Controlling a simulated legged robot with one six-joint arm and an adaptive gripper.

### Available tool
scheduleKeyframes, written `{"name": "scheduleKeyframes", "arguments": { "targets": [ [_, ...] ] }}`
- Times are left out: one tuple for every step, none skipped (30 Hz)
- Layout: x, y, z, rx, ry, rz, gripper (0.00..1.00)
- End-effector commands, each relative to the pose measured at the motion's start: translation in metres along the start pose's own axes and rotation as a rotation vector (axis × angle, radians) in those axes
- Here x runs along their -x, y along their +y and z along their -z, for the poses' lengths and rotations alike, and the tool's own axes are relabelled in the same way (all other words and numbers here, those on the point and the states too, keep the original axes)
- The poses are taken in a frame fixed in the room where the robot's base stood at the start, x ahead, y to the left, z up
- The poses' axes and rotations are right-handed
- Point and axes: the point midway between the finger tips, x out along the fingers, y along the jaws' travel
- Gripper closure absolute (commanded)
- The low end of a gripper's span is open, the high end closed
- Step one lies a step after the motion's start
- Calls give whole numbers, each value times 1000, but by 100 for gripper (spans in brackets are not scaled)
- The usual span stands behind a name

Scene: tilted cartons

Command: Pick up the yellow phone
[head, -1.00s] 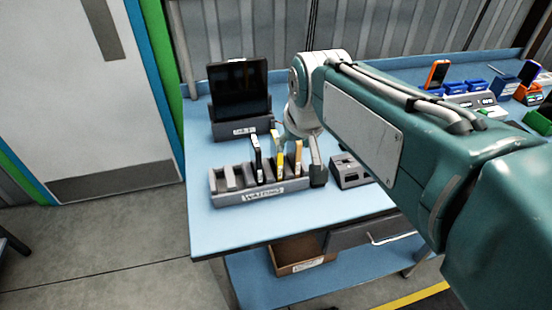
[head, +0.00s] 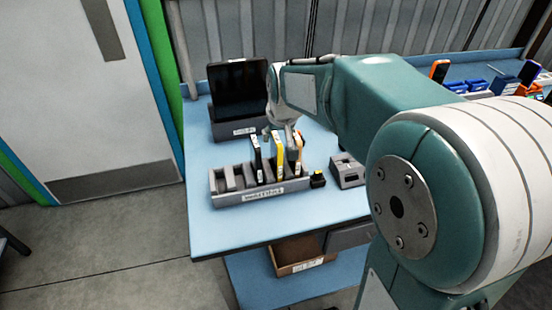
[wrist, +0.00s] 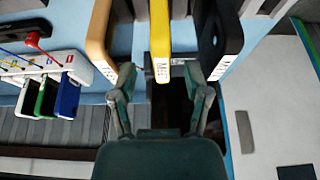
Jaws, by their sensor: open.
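The yellow phone (head: 279,157) stands upright in a slot of the grey rack (head: 232,197), between a black phone (head: 257,160) and an orange phone (head: 299,148). In the wrist view the yellow phone (wrist: 160,38) is edge-on at the top centre, with the orange phone (wrist: 98,40) to its left and the black phone (wrist: 221,38) to its right. My gripper (wrist: 161,74) is open, one finger on each side of the yellow phone's line; contact cannot be told. In the head view my gripper (head: 291,133) is partly hidden behind the phones.
A dark tablet (head: 238,88) stands in a holder behind the rack. A grey block (head: 347,172) and a small black item (head: 318,180) sit right of the rack. The blue table is bare in front. More phones and holders stand at the far right.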

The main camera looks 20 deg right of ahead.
Motion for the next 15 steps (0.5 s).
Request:
{"name": "scheduleKeyframes", "arguments": {
  "targets": [
    [-10,-2,-1,1,-6,0,39],
    [-15,-2,-1,1,-5,0,39],
    [-21,-3,-1,0,-6,0,39],
    [-25,-2,-1,0,-4,0,39],
    [-28,-2,-1,0,-4,0,39],
    [-32,-2,-1,0,-4,0,39],
    [-34,-2,-1,0,-4,0,39],
    [-35,-2,-1,0,-3,0,39],
    [-36,-2,-1,0,-2,0,39],
    [-36,-2,-1,0,-1,0,39],
    [-36,-2,-1,0,-1,0,39],
    [-36,-2,-1,0,-1,0,39],
    [-36,-2,-1,0,-1,0,39],
    [-36,-2,-1,0,-1,0,39],
    [-36,-2,-1,0,-1,0,43]
  ]
}}
